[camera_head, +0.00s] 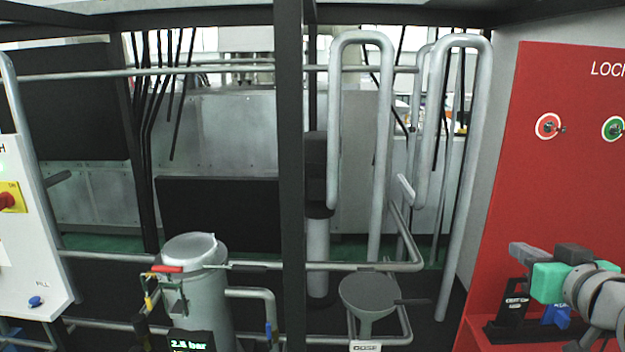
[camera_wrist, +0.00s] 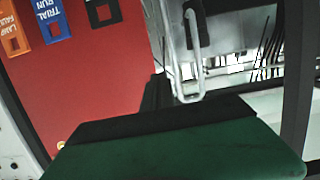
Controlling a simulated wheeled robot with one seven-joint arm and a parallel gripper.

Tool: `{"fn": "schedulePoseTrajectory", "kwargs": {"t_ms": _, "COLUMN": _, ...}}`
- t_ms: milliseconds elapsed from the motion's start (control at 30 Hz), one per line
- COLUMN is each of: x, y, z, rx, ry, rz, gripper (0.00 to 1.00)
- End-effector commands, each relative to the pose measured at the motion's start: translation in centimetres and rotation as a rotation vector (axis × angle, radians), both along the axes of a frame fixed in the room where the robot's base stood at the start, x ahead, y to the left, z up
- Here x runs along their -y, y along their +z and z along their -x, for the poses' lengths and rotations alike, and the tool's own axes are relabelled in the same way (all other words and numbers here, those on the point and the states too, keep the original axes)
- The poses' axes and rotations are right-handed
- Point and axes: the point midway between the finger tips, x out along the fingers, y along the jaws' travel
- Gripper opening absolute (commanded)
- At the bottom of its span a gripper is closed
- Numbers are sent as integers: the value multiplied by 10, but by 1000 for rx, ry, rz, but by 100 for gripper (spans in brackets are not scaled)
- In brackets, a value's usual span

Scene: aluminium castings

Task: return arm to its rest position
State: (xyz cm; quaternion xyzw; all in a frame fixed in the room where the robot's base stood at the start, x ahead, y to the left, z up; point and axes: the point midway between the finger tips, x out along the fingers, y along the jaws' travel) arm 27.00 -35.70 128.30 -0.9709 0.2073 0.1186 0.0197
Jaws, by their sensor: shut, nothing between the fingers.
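My gripper (camera_head: 545,254) is at the lower right of the head view, in front of the red panel (camera_head: 575,180). It has dark grey fingers on a teal-green body, with my grey arm behind it. The fingers look closed and hold nothing that I can see. In the wrist view, a green and black part of my gripper (camera_wrist: 170,140) fills the lower middle, and the fingertips cannot be told apart.
A black labelled tag (camera_head: 512,308) and a blue tag (camera_head: 557,315) stand close below my gripper. Orange (camera_wrist: 14,38) and blue (camera_wrist: 50,20) tags show in the wrist view. A dark post (camera_head: 290,180), bent pipes (camera_head: 385,150), a grey canister (camera_head: 205,290) and a funnel (camera_head: 368,292) stand left.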

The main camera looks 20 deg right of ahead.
Motion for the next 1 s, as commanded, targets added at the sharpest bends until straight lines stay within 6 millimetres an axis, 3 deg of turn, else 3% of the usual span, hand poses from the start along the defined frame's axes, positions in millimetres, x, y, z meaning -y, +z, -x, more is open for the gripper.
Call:
{"fn": "schedulePoseTrajectory", "kwargs": {"t_ms": 367, "x": -13, "y": -33, "z": -39, "rx": -70, "ry": 43, "rz": -77, "gripper": 0}}
{"fn": "schedulePoseTrajectory", "kwargs": {"t_ms": 567, "x": -41, "y": -67, "z": -79, "rx": -151, "ry": 103, "rz": -144, "gripper": 0}}
{"fn": "schedulePoseTrajectory", "kwargs": {"t_ms": 767, "x": -96, "y": -118, "z": -124, "rx": -291, "ry": 190, "rz": -231, "gripper": 0}}
{"fn": "schedulePoseTrajectory", "kwargs": {"t_ms": 900, "x": -167, "y": -173, "z": -149, "rx": -470, "ry": 275, "rz": -300, "gripper": 0}}
{"fn": "schedulePoseTrajectory", "kwargs": {"t_ms": 1000, "x": -225, "y": -214, "z": -149, "rx": -625, "ry": 330, "rz": -329, "gripper": 0}}
